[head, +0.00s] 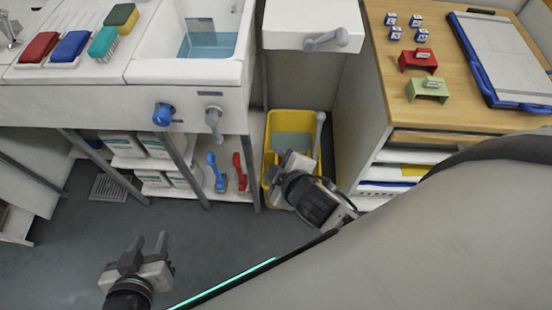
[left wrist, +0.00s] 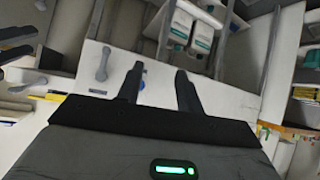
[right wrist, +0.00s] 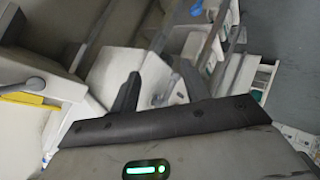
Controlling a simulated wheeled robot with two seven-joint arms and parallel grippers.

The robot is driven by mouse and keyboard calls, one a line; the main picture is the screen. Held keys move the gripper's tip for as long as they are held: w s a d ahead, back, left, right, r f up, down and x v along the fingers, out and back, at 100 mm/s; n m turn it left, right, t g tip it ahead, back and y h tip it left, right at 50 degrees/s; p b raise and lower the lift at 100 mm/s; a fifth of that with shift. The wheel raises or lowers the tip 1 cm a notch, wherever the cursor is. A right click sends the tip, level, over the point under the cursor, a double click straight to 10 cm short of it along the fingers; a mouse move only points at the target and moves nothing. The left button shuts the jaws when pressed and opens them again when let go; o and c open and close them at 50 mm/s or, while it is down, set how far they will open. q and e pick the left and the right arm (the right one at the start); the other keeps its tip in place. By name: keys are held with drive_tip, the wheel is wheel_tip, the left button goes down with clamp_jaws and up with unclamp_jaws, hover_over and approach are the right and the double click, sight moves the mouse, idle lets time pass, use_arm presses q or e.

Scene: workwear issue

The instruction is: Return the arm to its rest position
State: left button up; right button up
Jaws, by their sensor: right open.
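My left gripper (head: 150,240) hangs over the dark floor at the lower left of the head view. Its two fingers stand apart with nothing between them, as the left wrist view (left wrist: 158,75) also shows. My right gripper (head: 279,166) is in front of the yellow bin (head: 270,126), between the sink unit and the wooden-topped cabinet. In the right wrist view (right wrist: 158,78) its fingers are apart and I see nothing held. In the head view its fingertips are hard to make out.
The sink unit (head: 60,104) has brushes on top and shelves below. A white drawer (head: 285,38) with a grey handle is above the bin. The wooden top (head: 455,70) carries small blocks, red and green stands and a blue clipboard. Floor (head: 220,240) between the grippers is clear.

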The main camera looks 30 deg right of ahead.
idle(0.6)
use_arm(q)
drive_tip(key=f, duration=0.1)
drive_tip(key=a+f, duration=0.1)
drive_tip(key=f, duration=0.1)
drive_tip(key=shift+s+y, duration=0.2)
drive_tip(key=shift+y, duration=0.1)
use_arm(e)
drive_tip(key=s+m+y, duration=0.1)
drive_tip(key=s+m, duration=0.1)
drive_tip(key=s+f+m, duration=0.1)
drive_tip(key=m, duration=0.1)
drive_tip(key=s+m+y, duration=0.1)
drive_tip(key=s+m, duration=0.1)
drive_tip(key=shift+s+a+f+m+y, duration=0.25)
drive_tip(key=shift+s+m+y, duration=0.05)
drive_tip(key=shift+m, duration=0.1)
drive_tip(key=shift+g, duration=0.3)
